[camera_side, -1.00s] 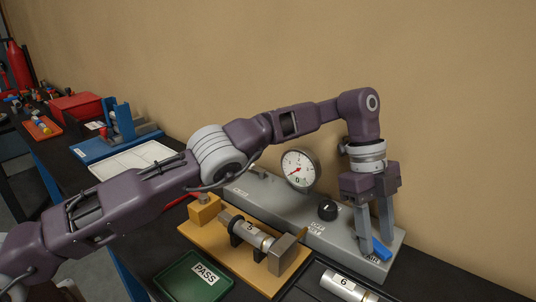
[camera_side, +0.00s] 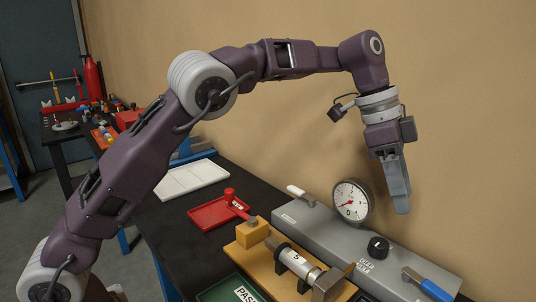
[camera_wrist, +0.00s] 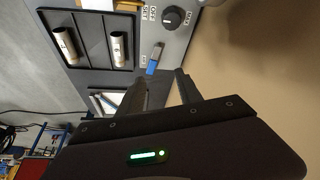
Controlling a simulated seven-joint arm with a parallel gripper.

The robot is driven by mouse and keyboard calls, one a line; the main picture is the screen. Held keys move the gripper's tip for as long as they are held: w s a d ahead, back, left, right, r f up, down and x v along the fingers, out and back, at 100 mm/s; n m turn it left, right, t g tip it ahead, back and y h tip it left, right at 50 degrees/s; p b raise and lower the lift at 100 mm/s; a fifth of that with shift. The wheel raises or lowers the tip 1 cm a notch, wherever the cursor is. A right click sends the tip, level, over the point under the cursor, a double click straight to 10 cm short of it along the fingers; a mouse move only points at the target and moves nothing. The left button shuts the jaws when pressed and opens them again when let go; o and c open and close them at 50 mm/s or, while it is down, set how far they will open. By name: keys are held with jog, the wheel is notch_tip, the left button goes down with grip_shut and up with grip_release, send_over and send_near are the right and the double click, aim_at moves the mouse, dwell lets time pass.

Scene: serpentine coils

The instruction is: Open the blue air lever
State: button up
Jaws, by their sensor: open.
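The blue air lever (camera_side: 432,288) is at the right end of the grey panel (camera_side: 322,232) in the side view. It has a silver arm and a blue handle, lying roughly along the panel's length. In the wrist view the lever (camera_wrist: 153,66) shows just beyond the fingertips. My gripper (camera_side: 402,208) is raised above and behind the lever, apart from it, fingers pointing down. In the wrist view my gripper (camera_wrist: 160,78) has a gap between its fingers and holds nothing.
A pressure gauge (camera_side: 351,203), black knob (camera_side: 378,247) and white-handled lever (camera_side: 299,193) are on the panel. A fixture (camera_side: 262,262) holding a metal cylinder stands in front. The wrist view shows a dark tray (camera_wrist: 90,45) with two cylinders. The wall rises behind.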

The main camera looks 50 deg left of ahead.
jog(key=s+a+r+n+t, duration=0.1)
jog(key=s+a+r+n, duration=0.1)
jog(key=s, duration=0.4)
jog(key=s+a+r+n+y, duration=0.1)
jog(key=s+a+r+n, duration=0.1)
jog(key=s+a+n, duration=0.2)
jog(key=s+a+r+n+t, duration=0.1)
jog(key=s+a+r+n, duration=0.1)
jog(key=s+a, duration=0.5)
jog(key=shift+s+a+r+n+t, duration=0.3)
jog(key=shift+s+a+r+n, duration=0.1)
jog(key=shift+a, duration=0.15)
